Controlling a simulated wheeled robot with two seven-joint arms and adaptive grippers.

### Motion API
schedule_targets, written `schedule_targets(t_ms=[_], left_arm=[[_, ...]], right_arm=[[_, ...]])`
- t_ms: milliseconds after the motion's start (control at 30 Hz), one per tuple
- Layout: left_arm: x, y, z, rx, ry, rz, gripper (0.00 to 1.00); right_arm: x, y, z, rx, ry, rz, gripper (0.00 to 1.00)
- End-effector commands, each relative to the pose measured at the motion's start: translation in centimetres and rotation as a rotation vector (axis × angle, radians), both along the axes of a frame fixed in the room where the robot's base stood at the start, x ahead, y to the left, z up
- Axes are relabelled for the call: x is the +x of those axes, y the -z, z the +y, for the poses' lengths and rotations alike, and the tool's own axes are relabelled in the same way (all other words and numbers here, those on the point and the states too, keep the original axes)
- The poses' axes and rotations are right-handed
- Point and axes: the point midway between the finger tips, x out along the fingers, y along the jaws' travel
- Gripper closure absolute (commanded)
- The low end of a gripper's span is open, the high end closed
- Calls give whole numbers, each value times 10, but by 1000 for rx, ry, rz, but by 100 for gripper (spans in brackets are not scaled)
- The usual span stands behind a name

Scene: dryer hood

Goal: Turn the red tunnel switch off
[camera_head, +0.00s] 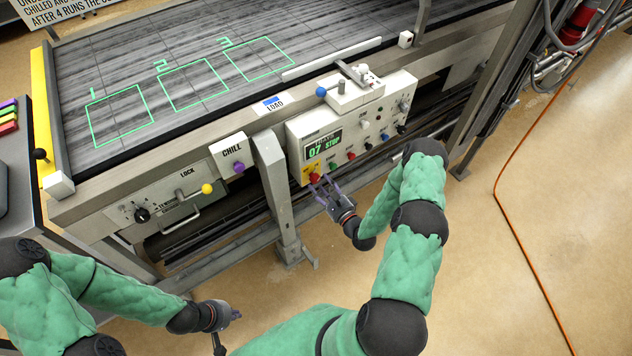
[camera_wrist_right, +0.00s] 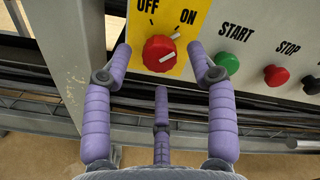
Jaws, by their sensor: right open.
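The red tunnel switch (camera_wrist_right: 158,54) is a round knob on a yellow plate (camera_wrist_right: 140,32) marked OFF on the left and ON on the right. Its white line points up and right, toward ON. In the head view the switch (camera_head: 314,177) is at the lower left corner of the white control box (camera_head: 340,135). My right gripper (camera_wrist_right: 160,62) is open, with its purple fingers on either side of the knob and a gap on both sides. It also shows just below the box in the head view (camera_head: 324,186). My left gripper (camera_head: 236,314) is low at the left, away from the machine; its fingers are too small to read.
A green START button (camera_wrist_right: 228,62) and a red STOP button (camera_wrist_right: 276,75) sit right of the switch, close to my right finger. A grey metal post (camera_head: 272,185) stands left of the control box. A conveyor (camera_head: 130,60) lies above. An orange cable crosses the floor at right.

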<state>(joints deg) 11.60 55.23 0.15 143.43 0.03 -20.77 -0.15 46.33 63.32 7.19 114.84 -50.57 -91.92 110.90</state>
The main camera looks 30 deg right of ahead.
Motion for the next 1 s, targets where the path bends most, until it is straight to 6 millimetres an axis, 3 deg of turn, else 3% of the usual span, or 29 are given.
schedule_targets(t_ms=[233, 600, 667, 800, 1000], left_arm=[[0, 7, 0, 0, 0, 0, 100], [0, 7, 0, 0, 0, -1, 100], [0, 7, 0, 0, 0, -1, 100], [0, 7, 0, 0, 0, -1, 100], [0, 7, 0, 0, 0, -1, 100]], right_arm=[[28, 0, 3, -1, -1, -1, 42], [33, 0, 3, 0, -1, 1, 42], [32, 0, 3, 0, -1, 1, 56], [32, 0, 3, 0, -1, 1, 96], [32, 0, 3, -2, 0, 1, 99]])
